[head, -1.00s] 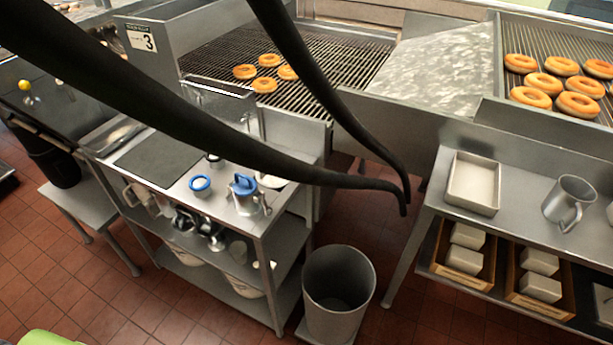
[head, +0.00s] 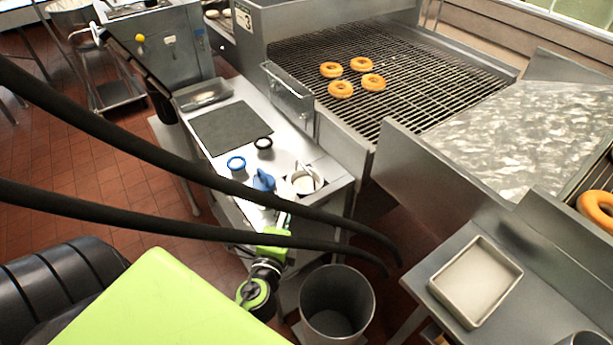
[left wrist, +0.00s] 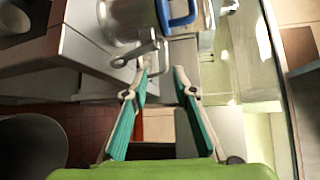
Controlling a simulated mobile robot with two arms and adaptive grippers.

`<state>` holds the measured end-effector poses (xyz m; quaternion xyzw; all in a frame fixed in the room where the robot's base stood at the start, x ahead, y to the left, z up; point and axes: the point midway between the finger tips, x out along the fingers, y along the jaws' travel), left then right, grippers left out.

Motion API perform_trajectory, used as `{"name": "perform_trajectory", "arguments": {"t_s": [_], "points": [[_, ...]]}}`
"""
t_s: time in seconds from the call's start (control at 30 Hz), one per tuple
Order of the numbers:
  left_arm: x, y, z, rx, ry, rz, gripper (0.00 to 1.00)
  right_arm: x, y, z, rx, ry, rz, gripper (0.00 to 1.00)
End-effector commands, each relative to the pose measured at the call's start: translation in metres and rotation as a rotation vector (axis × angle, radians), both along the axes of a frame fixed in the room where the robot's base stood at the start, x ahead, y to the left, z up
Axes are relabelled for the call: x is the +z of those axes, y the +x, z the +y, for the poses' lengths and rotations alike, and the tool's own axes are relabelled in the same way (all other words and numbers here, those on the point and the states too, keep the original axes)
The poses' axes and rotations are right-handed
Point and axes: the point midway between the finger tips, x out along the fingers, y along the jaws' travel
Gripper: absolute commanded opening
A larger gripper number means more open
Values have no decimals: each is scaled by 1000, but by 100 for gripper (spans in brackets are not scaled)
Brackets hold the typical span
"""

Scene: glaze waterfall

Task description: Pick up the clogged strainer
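A pale round piece with a light-coloured top (head: 304,182), possibly the strainer, sits at the near end of the steel bench, beside a blue-topped metal vessel (head: 263,181). My left gripper (left wrist: 164,73) is open, its teal fingers apart, with nothing clearly held between them. In the left wrist view a metal vessel (left wrist: 128,18) with a blue handle (left wrist: 178,14) lies just beyond the fingertips. A grey handle-like part (left wrist: 137,53) is close to the left fingertip; I cannot tell whether they touch. The right gripper is not in view.
A grey bin (head: 337,300) stands close to my left arm. Doughnuts (head: 341,89) lie on the wire rack behind. An empty-looking tray (head: 476,280) is at right.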

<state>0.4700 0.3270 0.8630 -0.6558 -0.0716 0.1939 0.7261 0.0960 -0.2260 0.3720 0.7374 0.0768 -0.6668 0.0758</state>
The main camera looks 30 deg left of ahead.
Motion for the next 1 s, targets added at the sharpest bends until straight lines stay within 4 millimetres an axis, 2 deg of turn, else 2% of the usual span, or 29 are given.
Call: {"name": "perform_trajectory", "arguments": {"t_s": [0.1, 0.2, 0.4, 0.67, 0.9, 1.0], "points": [[7, 14, 6, 1, 14, -9, 26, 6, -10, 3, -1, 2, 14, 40], [5, 34, 14, 1, 15, -9, 26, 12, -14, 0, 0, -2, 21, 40], [-3, 66, 27, 1, 11, -8, 26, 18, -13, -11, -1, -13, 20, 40], [-6, 85, 33, 1, 8, -7, 26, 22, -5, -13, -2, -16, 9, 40], [-9, 119, 41, 1, 11, -7, 26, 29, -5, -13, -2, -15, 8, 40], [-11, 127, 44, 1, 9, -6, 26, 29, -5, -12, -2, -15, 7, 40]]}}
